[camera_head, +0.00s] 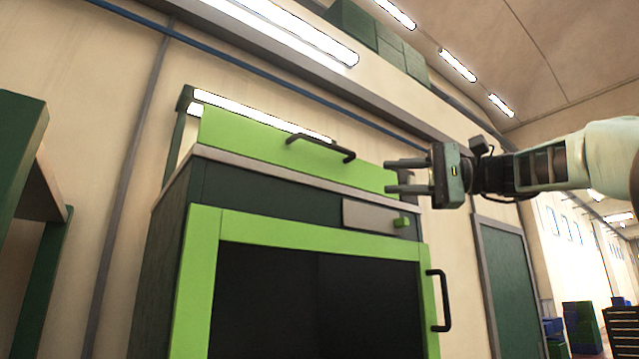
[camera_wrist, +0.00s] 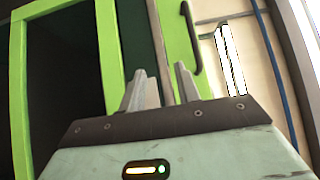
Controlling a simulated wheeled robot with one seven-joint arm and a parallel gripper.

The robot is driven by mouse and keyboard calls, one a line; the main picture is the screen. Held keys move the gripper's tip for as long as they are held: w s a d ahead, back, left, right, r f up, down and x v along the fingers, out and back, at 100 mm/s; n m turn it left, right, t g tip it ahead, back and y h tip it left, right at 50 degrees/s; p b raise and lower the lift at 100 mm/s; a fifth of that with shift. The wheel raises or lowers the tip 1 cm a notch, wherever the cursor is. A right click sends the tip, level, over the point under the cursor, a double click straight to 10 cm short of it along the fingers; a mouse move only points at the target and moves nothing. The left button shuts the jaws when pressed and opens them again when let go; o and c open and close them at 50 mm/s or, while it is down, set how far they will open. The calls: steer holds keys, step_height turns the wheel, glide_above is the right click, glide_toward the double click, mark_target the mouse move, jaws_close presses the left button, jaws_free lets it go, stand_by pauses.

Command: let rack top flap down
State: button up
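The rack (camera_head: 180,230) is a dark green cabinet with a bright green frame. Its top flap (camera_head: 250,138) is a bright green panel standing roughly upright above a pale ledge, with a black bar handle (camera_head: 320,146). The flap also shows in the wrist view (camera_wrist: 172,30), with its handle (camera_wrist: 190,40) to the right of my fingertips. My gripper (camera_head: 388,176) is at the flap's right end in the head view, its fingers pointing left. Its two fingers (camera_wrist: 160,74) are apart with nothing between them. I cannot tell whether they touch the flap; the handle is outside them.
A light strip (camera_head: 262,115) lies behind the flap. A green shelf unit (camera_head: 40,240) stands at left.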

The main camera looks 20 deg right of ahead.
step_height(320, 180, up, 4)
steer(key=s+d+n, duration=0.1)
steer(key=s+d, duration=0.1)
steer(key=s, duration=0.1)
steer(key=y+p, duration=0.1)
steer(key=p, duration=0.6)
glide_toward(328, 144)
steer(key=shift+n, duration=0.3)
steer(key=x, duration=0.9)
steer(key=shift+w+a+r, duration=0.1)
steer(key=shift+a+r, duration=0.05)
steer(key=shift+a, duration=0.15)
steer(key=shift+w+a, duration=0.3)
steer(key=shift+a, duration=0.25)
jaws_close()
